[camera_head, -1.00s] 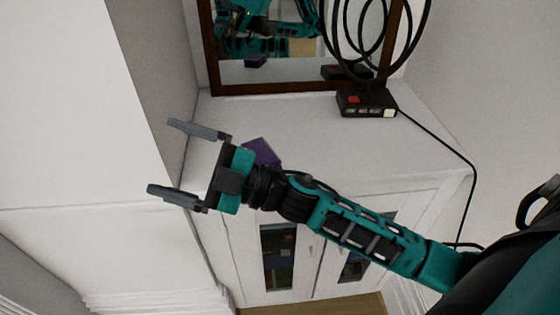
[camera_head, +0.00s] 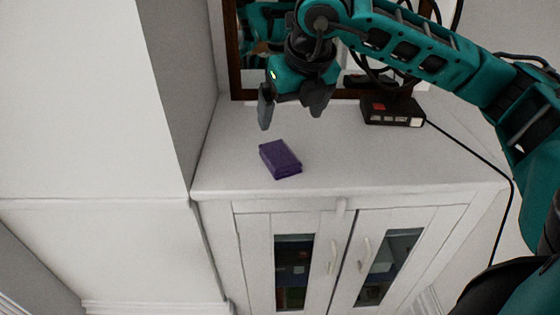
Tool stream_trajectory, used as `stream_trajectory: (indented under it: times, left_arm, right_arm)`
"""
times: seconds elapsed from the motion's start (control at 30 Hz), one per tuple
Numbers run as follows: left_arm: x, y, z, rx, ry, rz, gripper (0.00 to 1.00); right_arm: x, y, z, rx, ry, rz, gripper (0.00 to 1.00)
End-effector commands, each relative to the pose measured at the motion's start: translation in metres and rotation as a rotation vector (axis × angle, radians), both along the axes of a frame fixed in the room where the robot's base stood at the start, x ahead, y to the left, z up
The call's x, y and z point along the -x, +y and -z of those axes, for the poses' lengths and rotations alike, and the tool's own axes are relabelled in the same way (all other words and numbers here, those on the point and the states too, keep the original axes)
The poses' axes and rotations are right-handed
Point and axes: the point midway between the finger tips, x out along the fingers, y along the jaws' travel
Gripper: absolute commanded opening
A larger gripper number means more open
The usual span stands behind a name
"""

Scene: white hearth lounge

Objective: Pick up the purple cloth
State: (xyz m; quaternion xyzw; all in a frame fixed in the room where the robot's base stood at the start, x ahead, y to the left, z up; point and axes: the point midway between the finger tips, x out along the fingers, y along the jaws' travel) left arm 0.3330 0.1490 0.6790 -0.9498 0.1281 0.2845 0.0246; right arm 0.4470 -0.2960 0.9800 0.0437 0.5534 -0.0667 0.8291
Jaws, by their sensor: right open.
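The purple cloth (camera_head: 280,159) is a small folded block lying on the white cabinet top, left of the middle. My right gripper (camera_head: 290,122) is open and empty. Its fingers point downward, above and behind the cloth in the picture, and do not touch it. My left gripper does not show.
The white cabinet (camera_head: 400,165) has two glass doors with handles. A black box with a red button (camera_head: 392,112) and a cable stands at the back right. A dark-framed mirror (camera_head: 236,60) is behind. A white wall block (camera_head: 90,100) rises at the left.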

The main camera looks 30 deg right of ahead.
Motion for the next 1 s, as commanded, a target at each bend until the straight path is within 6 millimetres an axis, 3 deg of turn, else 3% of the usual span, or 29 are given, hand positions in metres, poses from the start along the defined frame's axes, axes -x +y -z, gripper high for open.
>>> stream_trajectory:
  times: [0.3,0.57,0.8,1.0]
  left_arm:
    - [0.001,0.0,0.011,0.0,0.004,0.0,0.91]
    - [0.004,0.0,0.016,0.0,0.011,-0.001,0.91]
    - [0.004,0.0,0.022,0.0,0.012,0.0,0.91]
    - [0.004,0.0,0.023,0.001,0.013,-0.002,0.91]
  right_arm:
    - [-0.021,-0.003,0.054,0.0,0.003,0.001,0.96]
    - [-0.027,-0.004,0.073,-0.001,0.002,-0.001,0.96]
    - [-0.036,-0.005,0.108,-0.001,0.002,0.0,0.96]
    - [-0.04,-0.005,0.115,-0.002,0.001,-0.002,0.96]
